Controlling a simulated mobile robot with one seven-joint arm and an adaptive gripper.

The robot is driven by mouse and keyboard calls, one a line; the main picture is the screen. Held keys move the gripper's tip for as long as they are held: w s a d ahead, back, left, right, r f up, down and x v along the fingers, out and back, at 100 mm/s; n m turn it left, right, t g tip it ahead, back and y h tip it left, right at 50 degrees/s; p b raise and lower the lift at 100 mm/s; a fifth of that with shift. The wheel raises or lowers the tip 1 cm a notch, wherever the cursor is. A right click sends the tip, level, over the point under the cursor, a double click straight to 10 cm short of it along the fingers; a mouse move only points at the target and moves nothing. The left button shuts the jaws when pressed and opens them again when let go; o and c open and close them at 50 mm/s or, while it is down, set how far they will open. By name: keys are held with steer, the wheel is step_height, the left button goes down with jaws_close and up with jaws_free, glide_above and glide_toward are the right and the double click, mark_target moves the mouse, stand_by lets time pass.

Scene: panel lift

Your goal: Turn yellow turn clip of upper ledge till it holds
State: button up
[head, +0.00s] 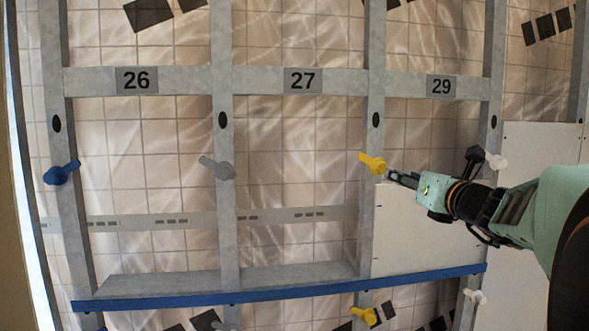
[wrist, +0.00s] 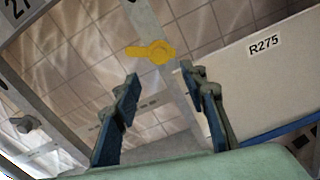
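The yellow turn clip (head: 373,163) sits on the grey upright between bays 27 and 29, above the blue ledge (head: 280,294). In the wrist view the yellow clip (wrist: 151,52) lies ahead of the fingertips, with its arm pointing left. A white panel (head: 425,228) stands on the ledge in the bay under 29; the wrist view shows its label R275 (wrist: 264,44). My gripper (head: 398,178) is just right of the clip in the head view. In the wrist view my gripper (wrist: 160,80) is open, with nothing between the fingers and a gap to the clip.
A blue clip (head: 62,173), a grey clip (head: 217,168) and a white clip (head: 496,161) sit on the other uprights. Another yellow clip (head: 364,315) is below the ledge. The bays under 26 and 27 hold no panel. White panels stand at the right.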

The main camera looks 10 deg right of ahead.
mark_target(383, 169)
steer(key=w, duration=0.4)
steer(key=w+p, duration=0.1)
steer(key=w, duration=0.4)
steer(key=shift+w+a, duration=0.2)
steer(key=shift+w, duration=0.05)
steer(key=shift+c, duration=0.4)
jaws_close()
